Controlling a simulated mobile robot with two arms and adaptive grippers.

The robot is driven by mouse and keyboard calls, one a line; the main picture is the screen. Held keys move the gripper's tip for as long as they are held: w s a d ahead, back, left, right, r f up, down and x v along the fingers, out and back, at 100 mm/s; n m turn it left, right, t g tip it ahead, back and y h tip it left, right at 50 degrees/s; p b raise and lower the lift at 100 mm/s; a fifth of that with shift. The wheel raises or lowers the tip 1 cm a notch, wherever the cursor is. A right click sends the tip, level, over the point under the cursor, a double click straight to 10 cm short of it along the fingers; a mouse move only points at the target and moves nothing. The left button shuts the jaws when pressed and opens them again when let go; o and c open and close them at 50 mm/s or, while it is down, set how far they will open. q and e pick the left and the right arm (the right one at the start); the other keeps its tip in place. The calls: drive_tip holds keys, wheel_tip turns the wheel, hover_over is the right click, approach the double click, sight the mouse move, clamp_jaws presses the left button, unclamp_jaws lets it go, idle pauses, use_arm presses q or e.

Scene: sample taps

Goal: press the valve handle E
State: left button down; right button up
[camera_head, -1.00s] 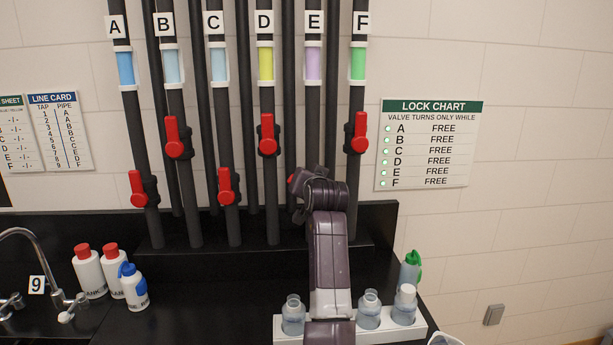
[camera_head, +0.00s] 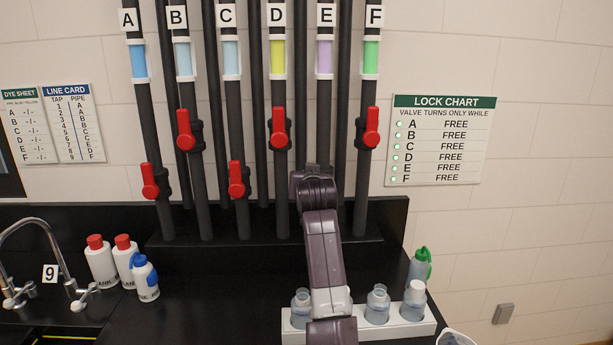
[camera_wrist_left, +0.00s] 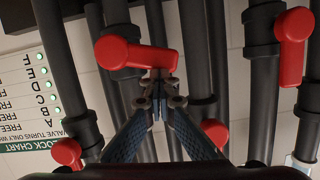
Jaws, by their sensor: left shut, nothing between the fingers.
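Pipe E has a lilac window under its label E (camera_head: 325,56). In the head view its valve handle is hidden behind my left arm. In the left wrist view, which is upside down, a red handle (camera_wrist_left: 133,53), by its place handle E, lies nearly sideways across its dark pipe. My left gripper (camera_wrist_left: 160,97) is shut and empty. Its fingertips appear just below the handle's arm in that picture; I cannot tell whether they touch it. In the head view the fingers are hidden behind my wrist. My right gripper is not in view.
Red handles D (camera_head: 279,127) and F (camera_head: 372,127) flank pipe E; handle C (camera_head: 237,178) is lower left. The lock chart (camera_head: 440,140) reads FREE for E, with a lit green lamp. A white rack (camera_head: 408,328) with bottles stands below my arm.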

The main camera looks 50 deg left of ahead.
use_arm(q)
drive_tip(key=shift+a+f+n, duration=0.1)
drive_tip(key=shift+f+n, duration=0.2)
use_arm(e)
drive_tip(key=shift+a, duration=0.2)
use_arm(q)
drive_tip(key=shift+s+f+n+t+h, duration=0.1)
drive_tip(key=shift+f+n+t+h, duration=0.2)
drive_tip(key=shift+n, duration=0.1)
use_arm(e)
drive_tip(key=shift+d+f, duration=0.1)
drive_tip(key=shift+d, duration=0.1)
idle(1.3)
use_arm(q)
drive_tip(key=shift+r, duration=0.1)
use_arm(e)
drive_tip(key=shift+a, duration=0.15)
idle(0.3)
use_arm(q)
drive_tip(key=s+d+r, duration=0.6)
drive_tip(key=d, duration=0.1)
drive_tip(key=shift+d+r, duration=0.2)
drive_tip(key=shift+d, duration=0.2)
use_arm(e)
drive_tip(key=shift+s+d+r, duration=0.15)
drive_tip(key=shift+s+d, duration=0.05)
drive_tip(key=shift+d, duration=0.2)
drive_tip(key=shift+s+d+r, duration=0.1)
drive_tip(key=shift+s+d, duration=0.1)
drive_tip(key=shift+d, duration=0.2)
